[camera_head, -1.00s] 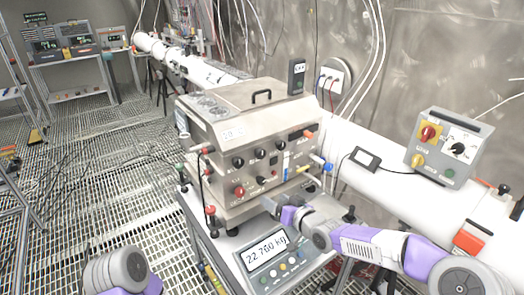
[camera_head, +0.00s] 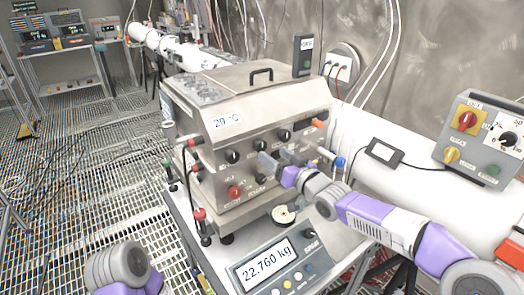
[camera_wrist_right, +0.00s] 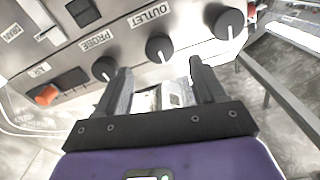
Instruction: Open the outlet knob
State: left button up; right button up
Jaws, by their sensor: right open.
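The outlet knob (camera_wrist_right: 158,47) is a round black knob with a white pointer line, close to the OUTLET label on the steel panel in the right wrist view. In the head view it appears to be the middle knob (camera_head: 258,148) of the upper row on the steel unit. My right gripper (camera_head: 272,160) is just in front of the panel there, close below this knob. In the right wrist view the gripper (camera_wrist_right: 160,72) is open, its two fingers apart with nothing between them, and the knob lies just beyond the fingertips. My left gripper is out of view.
A black knob by the PROBE label (camera_wrist_right: 104,68) and another knob (camera_wrist_right: 226,20) flank the outlet knob. An orange switch (camera_wrist_right: 46,95) is near the panel edge. A scale display (camera_head: 268,265) stands below. A grey control box (camera_head: 484,140) sits on the white pipe at right.

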aim_at(262, 146)
jog(key=shift+x, duration=3.55)
jog(key=shift+c, duration=0.3)
jog(key=c, duration=0.9)
